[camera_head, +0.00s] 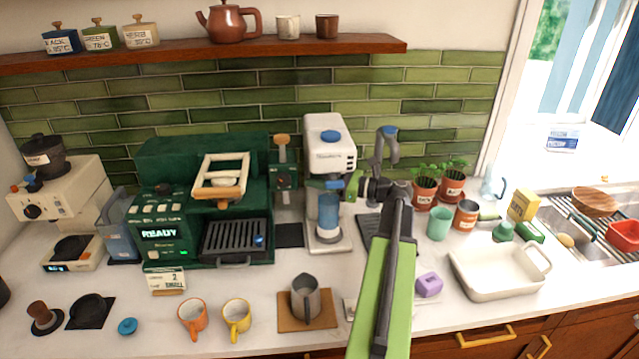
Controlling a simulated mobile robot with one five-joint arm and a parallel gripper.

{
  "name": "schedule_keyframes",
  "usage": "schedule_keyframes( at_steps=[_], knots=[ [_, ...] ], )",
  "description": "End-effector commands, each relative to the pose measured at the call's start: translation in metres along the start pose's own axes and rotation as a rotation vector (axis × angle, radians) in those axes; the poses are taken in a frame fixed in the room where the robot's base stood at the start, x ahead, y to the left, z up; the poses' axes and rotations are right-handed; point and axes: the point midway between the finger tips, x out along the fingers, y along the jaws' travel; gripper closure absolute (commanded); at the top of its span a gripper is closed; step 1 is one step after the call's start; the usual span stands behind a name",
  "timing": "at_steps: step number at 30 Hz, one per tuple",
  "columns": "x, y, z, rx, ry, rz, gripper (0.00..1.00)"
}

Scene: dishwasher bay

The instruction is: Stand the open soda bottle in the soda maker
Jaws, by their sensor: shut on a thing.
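My gripper (343,185) reaches in from the right, shut at the bottle's upper part; the fingertips and the bottle's neck are partly hidden. A round blue cap (127,326) lies on the front left counter.
A green coffee machine (165,215) stands left of the soda maker. A metal jug (305,297), two mugs and a white baking dish (498,275) occupy the front counter. Potted herbs stand behind.

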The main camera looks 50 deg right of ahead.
Motion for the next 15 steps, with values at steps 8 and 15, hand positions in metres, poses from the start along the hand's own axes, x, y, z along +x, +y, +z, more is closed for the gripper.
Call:
schedule_keyframes(
  at_steps=[8,15],
  knots=[
    [-0.0001,0.0000,-0.0116,0.000,-0.001,0.000,1.00],
    [0.0002,0.0001,-0.0146,0.000,-0.001,0.001,1.00]
  ],
)
